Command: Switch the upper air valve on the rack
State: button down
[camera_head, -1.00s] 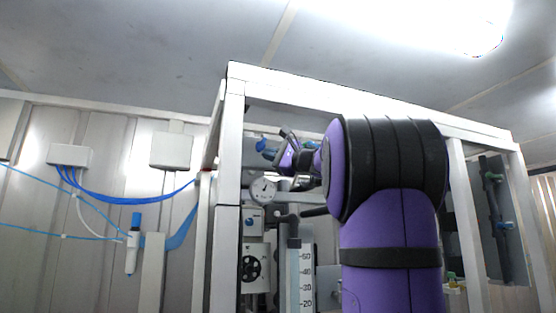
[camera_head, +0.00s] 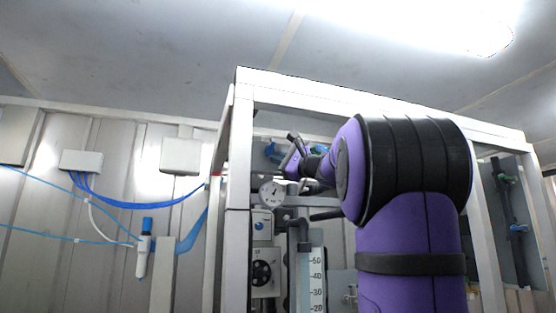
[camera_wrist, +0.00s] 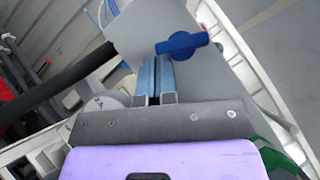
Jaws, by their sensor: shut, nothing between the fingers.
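The blue valve handle (camera_wrist: 182,43) is on a grey panel (camera_wrist: 140,25) in the wrist view, just beyond and to the right of my fingertips. My gripper (camera_wrist: 156,62) has its two blue-grey fingers together, with nothing held. The fingertips are close to the handle; I cannot tell whether they touch it. In the head view, a blue valve part (camera_head: 271,151) shows inside the upper part of the rack, to the left of my gripper (camera_head: 293,138). My wrist and arm partly hide the area behind.
The rack's white frame (camera_head: 238,150) surrounds the arm. A round gauge (camera_head: 271,194), a black handwheel (camera_head: 262,273) and a scaled tube (camera_head: 316,280) sit below my gripper. A dark hose (camera_wrist: 60,85) crosses the left of the wrist view.

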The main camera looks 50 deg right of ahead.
jog(key=shift+w+a+f+m+t+h, duration=0.15)
jog(key=shift+m+t+h, duration=0.15)
jog(key=shift+m, duration=0.25)
jog(key=shift+a+r+m+t+h, duration=0.1)
jog(key=shift+a+m+t+h, duration=0.15)
jog(key=shift+m, duration=0.3)
jog(key=shift+w+a+f+m+t+h, duration=0.15)
jog(key=shift+m+t+h, duration=0.4)
jog(key=shift+m, duration=0.55)
jog(key=shift+w+a, duration=0.4)
jog(key=shift+a, duration=0.3)
jog(key=shift+w+a+r, duration=0.2)
jog(key=shift+a+r, duration=0.05)
jog(key=shift+r, duration=0.05)
jog(key=shift+w+a+r, duration=0.1)
jog(key=shift+a, duration=0.1)
dwell(0.5)
